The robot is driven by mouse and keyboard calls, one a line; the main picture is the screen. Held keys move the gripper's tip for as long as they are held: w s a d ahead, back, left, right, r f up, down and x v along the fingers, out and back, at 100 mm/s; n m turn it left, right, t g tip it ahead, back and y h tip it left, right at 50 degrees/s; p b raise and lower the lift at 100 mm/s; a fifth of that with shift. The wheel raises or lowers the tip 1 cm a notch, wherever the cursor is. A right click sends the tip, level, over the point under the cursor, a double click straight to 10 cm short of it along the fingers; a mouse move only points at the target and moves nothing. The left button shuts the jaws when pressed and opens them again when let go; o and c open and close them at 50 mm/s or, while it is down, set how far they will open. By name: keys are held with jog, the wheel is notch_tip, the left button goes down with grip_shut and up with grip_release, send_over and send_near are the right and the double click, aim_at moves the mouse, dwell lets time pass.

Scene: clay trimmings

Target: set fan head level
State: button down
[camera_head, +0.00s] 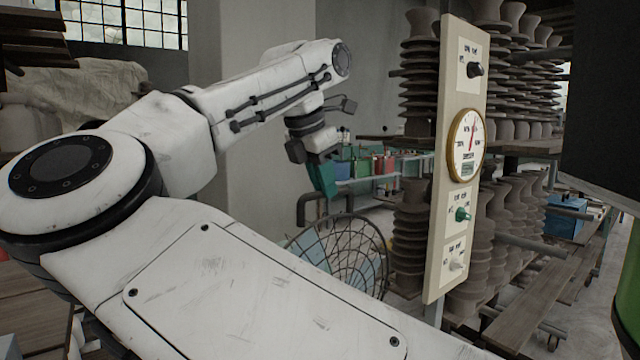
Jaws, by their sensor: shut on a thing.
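The fan head (352,245) is a round dark wire cage at the picture's lower middle, with pale blue showing through it. A dark loop handle (303,208) rises at its upper left. My gripper (322,182), with green fingers, reaches down from the arm's wrist to the top of this handle. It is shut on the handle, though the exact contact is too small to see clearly. The cage appears tilted, but its exact angle is hard to judge. My white arm hides the fan's lower part and its stand.
A tall cream panel (433,240) with a round gauge (467,145) and several knobs stands close to the right of the fan. Racks of stacked grey clay insulators (420,75) stand behind it. A shelf with coloured bins (385,165) and a blue box (566,215) are farther back.

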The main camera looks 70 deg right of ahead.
jog(key=c, duration=1.1)
grip_release()
jog(key=shift+r, duration=0.1)
jog(key=v, duration=1)
jog(key=shift+a+r, duration=0.25)
jog(key=shift+r, duration=0.05)
jog(key=shift+f, duration=0.1)
